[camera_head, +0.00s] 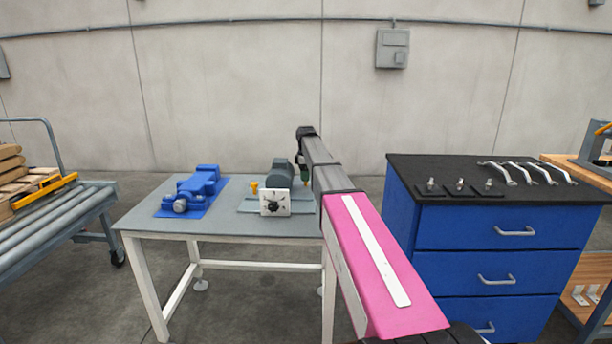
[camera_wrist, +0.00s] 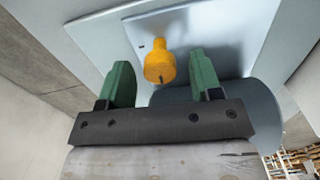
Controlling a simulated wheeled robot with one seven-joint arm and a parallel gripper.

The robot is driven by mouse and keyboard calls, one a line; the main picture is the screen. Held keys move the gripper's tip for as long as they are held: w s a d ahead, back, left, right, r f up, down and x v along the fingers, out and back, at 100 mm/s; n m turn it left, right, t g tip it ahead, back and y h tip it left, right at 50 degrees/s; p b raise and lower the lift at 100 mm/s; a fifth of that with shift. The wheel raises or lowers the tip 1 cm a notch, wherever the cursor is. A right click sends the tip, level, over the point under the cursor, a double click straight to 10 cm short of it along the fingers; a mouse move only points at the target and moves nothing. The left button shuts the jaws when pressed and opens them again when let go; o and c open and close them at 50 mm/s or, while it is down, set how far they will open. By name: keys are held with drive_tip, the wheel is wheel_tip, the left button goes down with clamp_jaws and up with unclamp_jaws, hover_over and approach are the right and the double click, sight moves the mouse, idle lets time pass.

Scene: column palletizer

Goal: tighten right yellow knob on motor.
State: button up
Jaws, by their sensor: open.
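The grey motor (camera_head: 280,174) stands on a plate on the table, with a white square dial plate (camera_head: 275,203) in front. One yellow knob (camera_head: 254,187) shows at the motor's left side. In the wrist view a yellow knob (camera_wrist: 159,68) sits on a pale plate (camera_wrist: 205,35), beside the dark rounded motor body (camera_wrist: 245,110). My gripper (camera_wrist: 159,58) is open, with its green fingers on either side of this knob. Gaps show on both sides, wider on the right. Contact is not visible.
A blue machine part (camera_head: 200,184) lies on a blue mat to the left on the grey table (camera_head: 160,222). A blue drawer cabinet (camera_head: 490,228) with wrenches (camera_head: 520,172) stands to the right. A roller conveyor (camera_head: 60,215) is at the far left.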

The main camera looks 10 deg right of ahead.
drive_tip(key=c, duration=0.9)
drive_tip(key=shift+c, duration=0.2)
drive_tip(key=shift+m, duration=0.5)
drive_tip(key=m, duration=1.2)
drive_tip(key=shift+m, duration=1.9)
